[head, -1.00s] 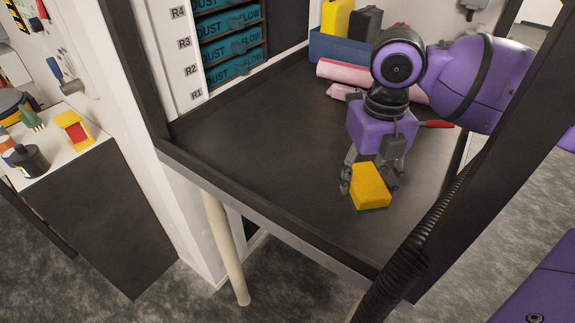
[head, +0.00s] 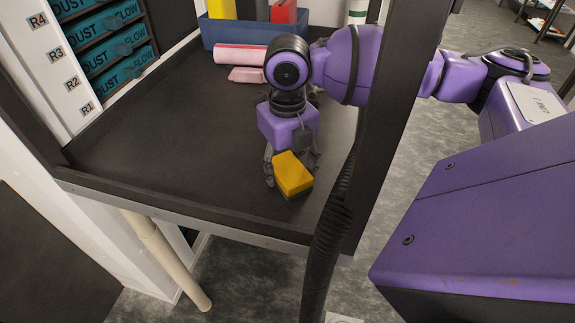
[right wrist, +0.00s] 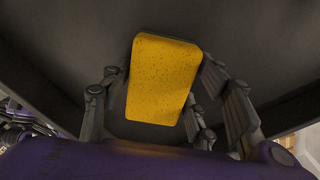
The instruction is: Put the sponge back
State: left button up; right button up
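The yellow sponge (head: 293,173), with a thin green underside, is between the fingers of my right gripper (head: 291,168) near the bench's front edge. The right wrist view shows the sponge's (right wrist: 162,78) broad yellow face between the finger pairs of the right gripper (right wrist: 157,98). The fingers look shut on its sides, though the contact is partly hidden. The sponge looks tilted; I cannot tell whether it touches the bench top. My left gripper is not in view.
The dark bench top (head: 170,135) is clear to the left of my arm. Pink rolls (head: 240,55) and a blue bin (head: 235,33) are at the back. A dark post (head: 385,120) and black hose (head: 330,220) stand at the right front. Labelled drawers (head: 125,68) line the left.

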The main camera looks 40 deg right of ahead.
aim_at(287, 166)
jog(key=shift+o, duration=0.9)
jog(key=shift+r, duration=0.15)
notch_tip(287, 166, up, 6)
jog(key=shift+r, duration=0.75)
